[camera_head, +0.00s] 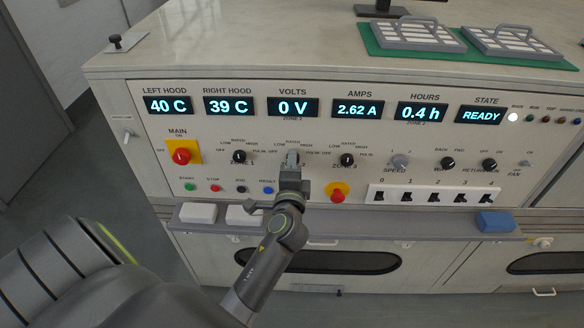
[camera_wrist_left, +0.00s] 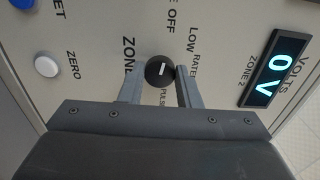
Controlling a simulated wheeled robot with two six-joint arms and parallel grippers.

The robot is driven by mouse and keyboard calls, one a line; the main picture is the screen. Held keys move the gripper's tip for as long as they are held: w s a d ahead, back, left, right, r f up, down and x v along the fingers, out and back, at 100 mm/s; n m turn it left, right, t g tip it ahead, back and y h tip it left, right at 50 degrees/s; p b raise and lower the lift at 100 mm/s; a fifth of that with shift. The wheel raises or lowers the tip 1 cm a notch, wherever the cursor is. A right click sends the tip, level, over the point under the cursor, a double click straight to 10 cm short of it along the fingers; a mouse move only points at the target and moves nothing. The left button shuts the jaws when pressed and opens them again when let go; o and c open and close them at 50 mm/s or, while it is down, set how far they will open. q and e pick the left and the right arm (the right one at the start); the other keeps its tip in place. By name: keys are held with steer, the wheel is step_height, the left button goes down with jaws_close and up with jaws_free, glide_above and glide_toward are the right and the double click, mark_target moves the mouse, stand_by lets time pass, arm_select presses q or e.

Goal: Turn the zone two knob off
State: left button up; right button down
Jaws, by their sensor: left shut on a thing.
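The zone two knob (camera_wrist_left: 160,71) is a black round knob with a white mark, on the panel below the VOLTS display, which reads 0 V. Labels OFF, LOW, RATED and PULSE surround it. My left gripper (camera_head: 293,160) is at this knob and hides most of it in the head view. In the left wrist view, the two grey fingers of my left gripper (camera_wrist_left: 158,86) are on either side of the knob, shut on it. My right gripper is not in view.
The zone one knob (camera_head: 239,157) and zone three knob (camera_head: 347,159) flank the gripper closely. A red main switch (camera_head: 181,156) is at left and a red button (camera_head: 337,196) at lower right. A shelf (camera_head: 400,229) juts out below, carrying white blocks (camera_head: 198,212) and a blue block (camera_head: 495,222).

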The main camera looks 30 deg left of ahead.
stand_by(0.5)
arm_select(q)
steer(key=o, duration=1)
